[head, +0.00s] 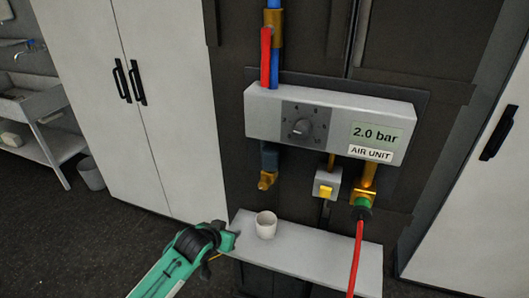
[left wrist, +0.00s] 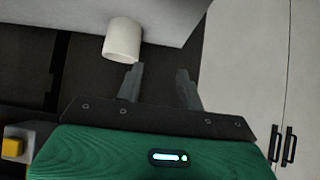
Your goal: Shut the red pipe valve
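The red valve handle (head: 266,58) is at the top middle of the head view. It hangs from a brass valve body (head: 273,28) on the blue pipe (head: 274,75), above the air unit, and lies lengthwise along the pipe. My left gripper (head: 234,237) is low in the head view, well below the valve, at the left end of the shelf beside the white mug. In the left wrist view the left gripper (left wrist: 159,86) has its fingers apart with nothing between them. The valve does not show in that view. My right gripper is not in view.
The air unit (head: 350,121) reads 2.0 bar and has a dial (head: 303,129). The white mug (head: 266,225) stands on the shelf (head: 315,256). A red hose (head: 356,255) hangs from the green-ringed connector (head: 363,202). White cabinets (head: 165,130) stand on both sides.

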